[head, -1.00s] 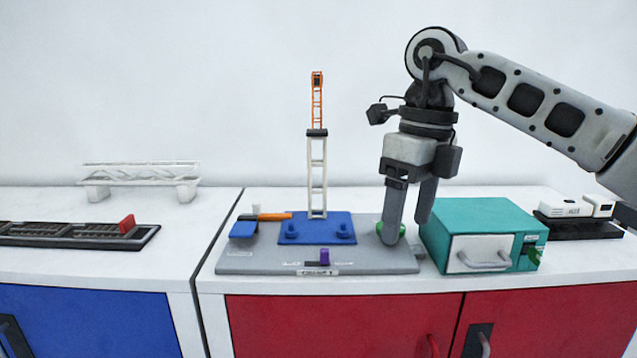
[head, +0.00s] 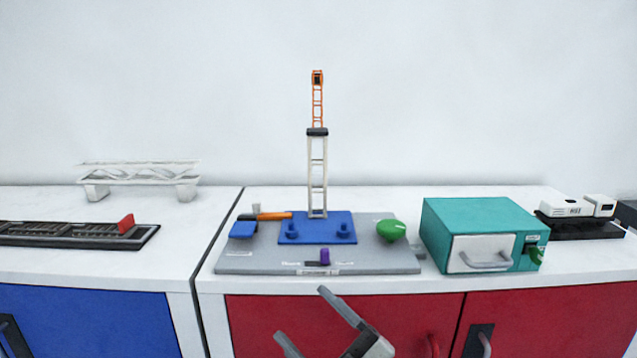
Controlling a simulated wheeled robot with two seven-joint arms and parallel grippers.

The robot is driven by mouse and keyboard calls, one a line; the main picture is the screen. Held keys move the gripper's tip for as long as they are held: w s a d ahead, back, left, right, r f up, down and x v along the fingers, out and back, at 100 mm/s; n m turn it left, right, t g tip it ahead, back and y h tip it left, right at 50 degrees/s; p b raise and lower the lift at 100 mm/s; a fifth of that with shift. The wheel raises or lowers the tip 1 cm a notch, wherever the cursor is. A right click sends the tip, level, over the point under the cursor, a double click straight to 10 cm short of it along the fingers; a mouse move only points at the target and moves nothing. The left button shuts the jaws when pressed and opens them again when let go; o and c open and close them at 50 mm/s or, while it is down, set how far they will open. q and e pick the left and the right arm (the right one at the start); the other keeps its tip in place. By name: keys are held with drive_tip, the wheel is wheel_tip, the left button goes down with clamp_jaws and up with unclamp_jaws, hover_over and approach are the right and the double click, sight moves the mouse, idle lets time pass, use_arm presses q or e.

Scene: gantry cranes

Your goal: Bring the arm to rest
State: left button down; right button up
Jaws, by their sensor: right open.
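My right gripper (head: 306,320) shows at the bottom edge of the head view, in front of the red cabinet doors. Its two grey fingers are spread apart with nothing between them. It is below and in front of the counter edge, clear of the crane model. The rest of the right arm is out of view. My left gripper is not in view. The crane model has a grey base (head: 240,264), a blue plate (head: 316,237), a white lattice tower (head: 317,175) and an orange upper section (head: 317,100). A green knob (head: 391,230) sits on the base's right side.
A teal box (head: 480,216) with a handled white front stands right of the base. A white model (head: 575,208) is at far right. On the left counter are a white bridge-like frame (head: 140,175) and a dark tray (head: 75,240) with a red block (head: 126,224).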

drive_tip(key=s+d+f+m+h, duration=0.2)
drive_tip(key=d+f+m+h, duration=0.35)
drive_tip(key=f, duration=0.35)
drive_tip(key=s+d+f+m+h, duration=0.3)
drive_tip(key=d+f+m+h, duration=0.25)
drive_tip(key=f+m, duration=0.2)
drive_tip(key=s+d+f+m+g+h, duration=0.3)
drive_tip(key=s+d+f+g+h, duration=0.1)
drive_tip(key=s+f, duration=0.7)
drive_tip(key=shift+s+d+f+g, duration=0.4)
drive_tip(key=shift+d+f, duration=0.05)
drive_tip(key=shift+d, duration=0.25)
drive_tip(key=shift+c, duration=0.3)
